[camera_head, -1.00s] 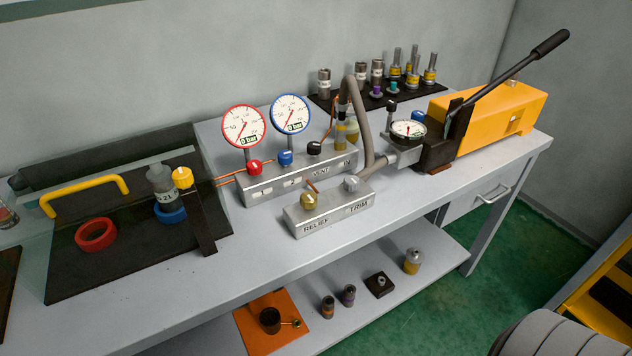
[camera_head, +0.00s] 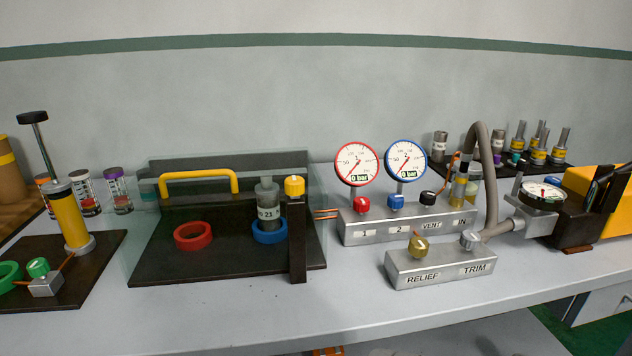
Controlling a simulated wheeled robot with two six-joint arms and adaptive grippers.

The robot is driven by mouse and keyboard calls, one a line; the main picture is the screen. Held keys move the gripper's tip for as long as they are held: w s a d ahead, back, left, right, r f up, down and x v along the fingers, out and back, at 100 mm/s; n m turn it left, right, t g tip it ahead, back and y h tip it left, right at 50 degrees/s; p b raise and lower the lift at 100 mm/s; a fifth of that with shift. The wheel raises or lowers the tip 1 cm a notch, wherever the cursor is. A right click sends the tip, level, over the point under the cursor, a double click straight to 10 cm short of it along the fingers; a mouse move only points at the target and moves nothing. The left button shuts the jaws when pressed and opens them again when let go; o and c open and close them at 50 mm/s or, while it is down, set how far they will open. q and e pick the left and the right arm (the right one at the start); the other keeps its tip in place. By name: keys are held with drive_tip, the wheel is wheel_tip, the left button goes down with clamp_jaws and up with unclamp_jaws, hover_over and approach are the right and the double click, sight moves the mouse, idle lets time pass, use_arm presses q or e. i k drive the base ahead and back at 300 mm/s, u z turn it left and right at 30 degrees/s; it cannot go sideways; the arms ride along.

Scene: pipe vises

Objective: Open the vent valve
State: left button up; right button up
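The vent valve is a black knob (camera_head: 428,198) on the grey manifold block (camera_head: 370,232), above the label "VENT". On the same block are a red knob (camera_head: 362,204) over label 1 and a blue knob (camera_head: 396,202) over label 2. The red gauge (camera_head: 357,163) and blue gauge (camera_head: 405,160) above them both read 0 bar. Whether the vent valve is open or shut cannot be told. Neither of my grippers is in view.
A block labelled RELIEF and TRIM (camera_head: 440,268) stands in front of the manifold. A grey hose (camera_head: 484,150) arches to the right. A clear-shielded black tray (camera_head: 215,267) stands left, with a dark post (camera_head: 297,240). The front bench strip (camera_head: 250,320) is clear.

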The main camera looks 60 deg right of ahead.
sight(428, 198)
drive_tip(key=u, duration=0.5)
drive_tip(key=k, duration=0.75)
drive_tip(key=z, duration=1.25)
